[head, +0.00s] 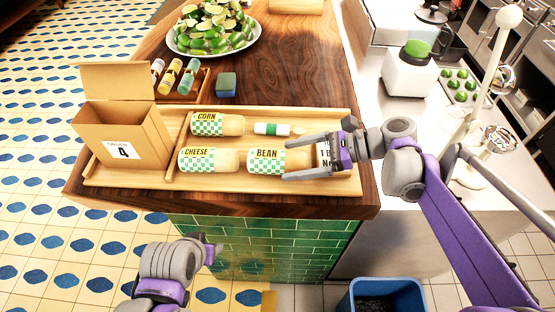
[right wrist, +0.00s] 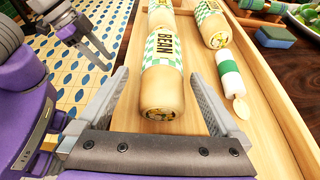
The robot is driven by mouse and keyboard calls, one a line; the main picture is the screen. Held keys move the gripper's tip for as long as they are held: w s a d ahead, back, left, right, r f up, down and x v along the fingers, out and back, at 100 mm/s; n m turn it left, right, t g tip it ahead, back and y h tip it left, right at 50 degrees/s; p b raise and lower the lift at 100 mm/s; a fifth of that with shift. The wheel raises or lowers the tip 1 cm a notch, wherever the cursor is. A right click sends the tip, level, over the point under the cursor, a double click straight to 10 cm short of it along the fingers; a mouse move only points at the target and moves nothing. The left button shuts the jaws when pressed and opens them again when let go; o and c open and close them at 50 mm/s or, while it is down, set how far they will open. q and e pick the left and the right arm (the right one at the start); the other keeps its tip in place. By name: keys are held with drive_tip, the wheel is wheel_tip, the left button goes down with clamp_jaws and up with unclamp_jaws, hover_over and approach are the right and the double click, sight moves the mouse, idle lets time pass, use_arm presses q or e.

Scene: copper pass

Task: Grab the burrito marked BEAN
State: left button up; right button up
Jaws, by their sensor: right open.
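The burrito marked BEAN (head: 266,161) lies on the wooden tray (head: 225,184) in the head view, in a green-and-white checked wrapper with a bare tan end. It also shows in the right wrist view (right wrist: 162,92), label up, its filled end facing my right gripper. My right gripper (head: 287,160) is open at the right end of this burrito. In the right wrist view its fingers (right wrist: 158,88) stand apart on either side of the bare end, with gaps visible. My left gripper (head: 212,247) is in front of the counter, away from the tray; its jaw state is unclear.
The CHEESE burrito (head: 204,160) lies left of BEAN, and the CORN burrito (head: 217,124) lies behind. A small green-and-white tube (head: 271,129) lies behind BEAN. A cardboard box marked 4 (head: 121,135) stands at the tray's left. A blue sponge (head: 226,84) and lime plate (head: 211,28) are farther back.

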sight(277, 160)
drive_tip(key=x, duration=0.4)
drive_tip(key=shift+w+a, duration=0.2)
drive_tip(key=shift+a, duration=0.1)
drive_tip(key=shift+c, duration=0.2)
clamp_jaws()
